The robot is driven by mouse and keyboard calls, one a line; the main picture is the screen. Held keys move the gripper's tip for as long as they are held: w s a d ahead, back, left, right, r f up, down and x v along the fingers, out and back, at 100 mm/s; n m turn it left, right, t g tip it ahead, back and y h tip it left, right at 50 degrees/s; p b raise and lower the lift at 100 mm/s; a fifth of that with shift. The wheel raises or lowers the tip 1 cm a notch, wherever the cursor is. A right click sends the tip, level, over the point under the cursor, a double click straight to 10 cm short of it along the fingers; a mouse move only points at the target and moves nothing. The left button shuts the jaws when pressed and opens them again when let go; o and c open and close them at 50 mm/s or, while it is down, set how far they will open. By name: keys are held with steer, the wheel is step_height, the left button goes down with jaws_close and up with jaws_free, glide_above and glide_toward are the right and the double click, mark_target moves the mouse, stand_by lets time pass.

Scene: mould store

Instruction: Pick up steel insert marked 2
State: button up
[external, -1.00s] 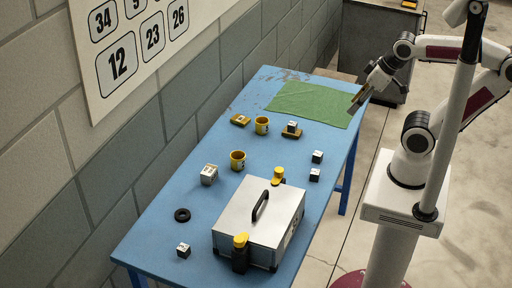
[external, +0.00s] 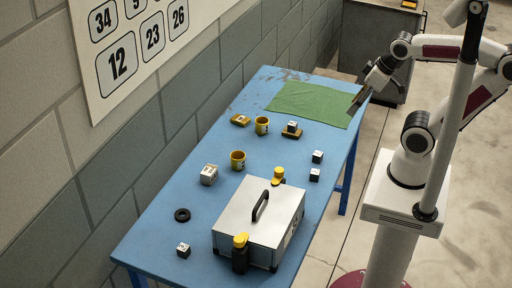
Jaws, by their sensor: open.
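Several small steel inserts with dark sides and pale tops are on the blue table (external: 165,228). One insert (external: 317,156) and another insert (external: 314,175) stand near the right edge. A third insert (external: 183,250) is at the front left. Another insert (external: 292,127) sits on a yellow-brown pad (external: 291,134). Their marks are too small to read, so I cannot tell which is marked 2. My gripper (external: 356,104) is open and empty, above the table's right edge by the green cloth, apart from all inserts.
A large metal box (external: 240,225) with a black handle fills the front right; yellow-topped dark items (external: 240,254) stand by it. The green cloth (external: 305,103) lies flat.

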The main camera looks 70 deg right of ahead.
steer(key=m+g+y, duration=0.5)
steer(key=m, duration=1.3)
glide_toward(316, 153)
steer(key=x, duration=0.2)
steer(key=shift+s+a+m, duration=0.1)
steer(key=shift+a+m, duration=0.15)
steer(key=shift+m, duration=0.05)
steer(key=shift+f, duration=0.1)
steer(key=shift+x, duration=1.25)
